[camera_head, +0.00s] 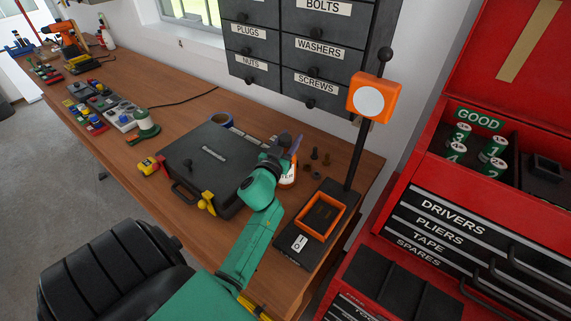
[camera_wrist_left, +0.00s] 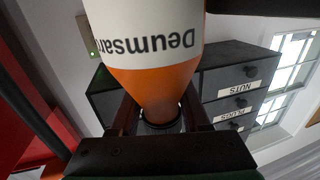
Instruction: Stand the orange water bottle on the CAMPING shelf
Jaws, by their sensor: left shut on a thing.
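The orange water bottle (camera_head: 287,178) has a white label band and stands upright at the far side of the workbench, partly hidden behind my green left arm. In the left wrist view the bottle (camera_wrist_left: 150,70) fills the top middle, its orange shoulder narrowing to a dark cap. That view is upside down. My left gripper (camera_head: 288,152) is shut on the bottle at its neck; in the wrist view its fingers (camera_wrist_left: 162,120) flank the cap. I cannot tell whether the base touches the bench. No CAMPING shelf shows. My right gripper is not in view.
A black case (camera_head: 205,160) lies left of the bottle. A black stand with an orange tray (camera_head: 320,214) and an upright post (camera_head: 362,150) is to its right. Labelled drawers (camera_head: 300,50) hang behind. A red tool cabinet (camera_head: 425,180) stands at the right.

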